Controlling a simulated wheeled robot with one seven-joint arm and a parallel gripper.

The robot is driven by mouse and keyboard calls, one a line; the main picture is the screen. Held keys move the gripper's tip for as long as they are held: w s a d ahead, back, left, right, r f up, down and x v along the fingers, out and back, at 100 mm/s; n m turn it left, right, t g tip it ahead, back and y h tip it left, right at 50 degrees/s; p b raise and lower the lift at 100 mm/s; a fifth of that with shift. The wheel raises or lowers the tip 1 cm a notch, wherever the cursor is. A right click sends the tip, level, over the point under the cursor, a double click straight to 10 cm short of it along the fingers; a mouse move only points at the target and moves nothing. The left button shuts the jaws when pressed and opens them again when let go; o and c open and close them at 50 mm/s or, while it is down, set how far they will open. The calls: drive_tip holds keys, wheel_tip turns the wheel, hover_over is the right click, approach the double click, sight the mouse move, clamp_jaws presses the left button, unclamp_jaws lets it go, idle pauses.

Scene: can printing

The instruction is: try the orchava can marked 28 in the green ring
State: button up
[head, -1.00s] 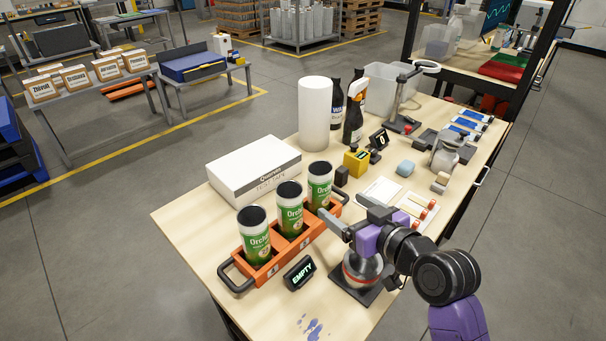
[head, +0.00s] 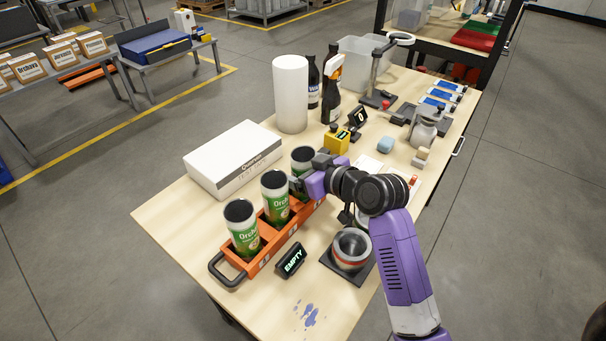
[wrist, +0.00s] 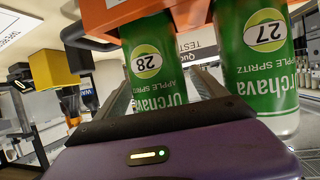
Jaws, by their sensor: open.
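The can marked 28 (wrist: 150,70) is green and white and stands in the orange carrier (head: 236,262). It is the farthest of three Orchava cans (head: 302,154) in the head view, partly hidden by my gripper (head: 307,174). My gripper is open, with its fingers on either side of this can in the wrist view. I cannot tell whether they touch it. The can marked 27 (wrist: 262,50) stands beside it. A metal ring holder with a red band (head: 352,250) sits on a black plate near my arm. I cannot make out a green ring.
An "EMPTY" display (head: 291,260) stands between the carrier and the ring holder. A white box (head: 232,160) lies behind the carrier. The near table corner is clear except for blue stains.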

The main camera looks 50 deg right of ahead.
drive_tip(key=shift+w+f, duration=0.15)
drive_tip(key=shift+w, duration=0.1)
drive_tip(key=c, duration=1.4)
wheel_tip(320, 180, up, 27)
drive_tip(key=p, duration=0.7)
drive_tip(key=shift+p, duration=0.4)
drive_tip(key=shift+s, duration=0.1)
